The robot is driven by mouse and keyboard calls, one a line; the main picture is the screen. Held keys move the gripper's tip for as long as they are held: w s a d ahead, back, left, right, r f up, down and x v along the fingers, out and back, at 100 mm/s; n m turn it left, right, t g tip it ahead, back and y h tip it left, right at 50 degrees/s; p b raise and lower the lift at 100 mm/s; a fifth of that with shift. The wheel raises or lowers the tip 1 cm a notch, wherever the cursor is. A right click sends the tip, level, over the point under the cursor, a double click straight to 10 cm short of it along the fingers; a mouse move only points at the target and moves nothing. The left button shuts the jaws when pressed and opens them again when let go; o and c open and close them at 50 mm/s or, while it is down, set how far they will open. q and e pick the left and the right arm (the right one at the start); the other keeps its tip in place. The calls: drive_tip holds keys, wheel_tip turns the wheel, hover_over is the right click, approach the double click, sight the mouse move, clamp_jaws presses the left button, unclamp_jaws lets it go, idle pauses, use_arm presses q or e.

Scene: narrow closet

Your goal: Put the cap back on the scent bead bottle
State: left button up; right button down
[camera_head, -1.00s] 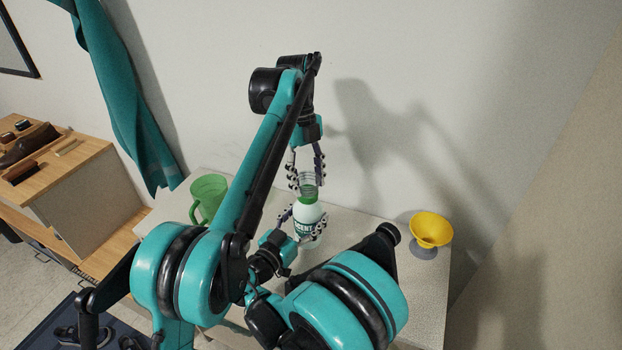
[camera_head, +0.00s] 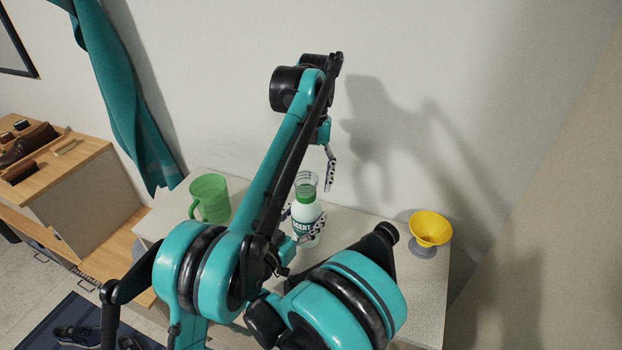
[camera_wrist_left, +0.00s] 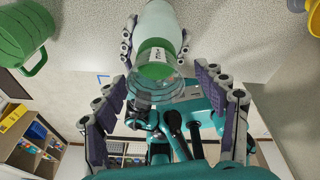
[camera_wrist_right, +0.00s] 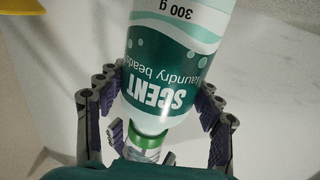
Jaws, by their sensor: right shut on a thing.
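The scent bead bottle (camera_head: 308,222), white with a teal label and green neck, is upright on or just above the table. My right gripper (camera_head: 303,226) is shut around its body; its fingers show on both sides in the right wrist view. The clear cap (camera_head: 307,181) is on the bottle's top over the green neck; it also shows in the left wrist view (camera_wrist_left: 153,88). I cannot tell how tightly it is seated. My left gripper (camera_head: 327,167) is open and empty just above the cap, its fingers apart; one finger is hidden by my arm in the head view.
A green mug (camera_head: 210,198) stands on the table left of the bottle. A yellow cup on a grey foot (camera_head: 430,229) stands to the right. The wall (camera_head: 420,90) is close behind the table. A wooden shoe shelf (camera_head: 75,165) is at left.

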use_arm(q)
drive_tip(key=shift+s+v, duration=0.25)
drive_tip(key=shift+v, duration=0.85)
drive_tip(key=shift+s+v, duration=0.25)
drive_tip(key=shift+v, duration=0.85)
drive_tip(key=shift+a+r, duration=0.1)
drive_tip(key=shift+a, duration=0.15)
